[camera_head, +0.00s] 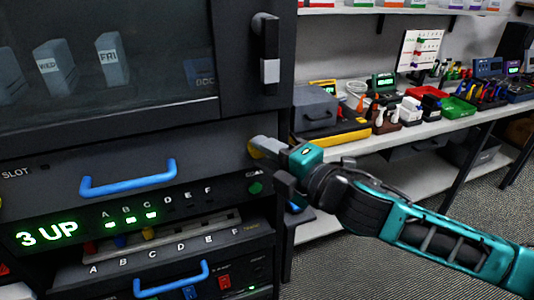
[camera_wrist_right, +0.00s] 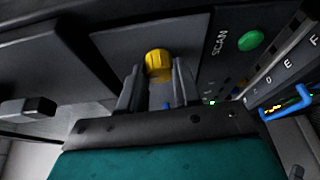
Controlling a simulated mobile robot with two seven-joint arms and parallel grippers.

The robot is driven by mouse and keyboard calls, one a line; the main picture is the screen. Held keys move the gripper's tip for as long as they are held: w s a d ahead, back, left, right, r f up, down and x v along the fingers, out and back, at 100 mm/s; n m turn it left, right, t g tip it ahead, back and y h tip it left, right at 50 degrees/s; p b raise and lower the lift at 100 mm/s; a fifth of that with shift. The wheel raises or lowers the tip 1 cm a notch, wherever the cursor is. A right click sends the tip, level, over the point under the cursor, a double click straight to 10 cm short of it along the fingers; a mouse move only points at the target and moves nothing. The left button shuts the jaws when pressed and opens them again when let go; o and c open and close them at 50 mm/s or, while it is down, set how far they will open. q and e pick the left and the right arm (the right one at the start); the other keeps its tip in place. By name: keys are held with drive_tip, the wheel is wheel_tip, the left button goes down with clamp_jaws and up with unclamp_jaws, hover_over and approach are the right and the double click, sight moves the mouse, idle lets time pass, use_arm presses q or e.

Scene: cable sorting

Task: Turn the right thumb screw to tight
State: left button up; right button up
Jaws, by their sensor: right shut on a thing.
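The right thumb screw (camera_wrist_right: 158,63) is a yellow ribbed knob on the dark front panel, seen between my fingers in the right wrist view. In the head view only a yellow sliver of it (camera_head: 253,149) shows at the right end of the panel with the blue handle; my fingers hide the rest. My right gripper (camera_head: 263,145) reaches it from the right and is shut on it. The gripper also shows in the right wrist view (camera_wrist_right: 157,80), a finger on each side of the knob. Whether the screw is tight cannot be told. My left gripper is not in view.
A blue handle (camera_head: 128,179) crosses the same panel. Below are a green button (camera_head: 255,188), a "3 UP" display (camera_head: 47,233) and a second blue handle (camera_head: 171,279). A black door handle (camera_head: 266,48) juts out above my gripper. A cluttered bench (camera_head: 430,135) stands at right.

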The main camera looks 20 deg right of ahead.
drive_tip(key=shift+n, duration=0.6)
drive_tip(key=o, duration=1.1)
drive_tip(key=shift+c, duration=0.2)
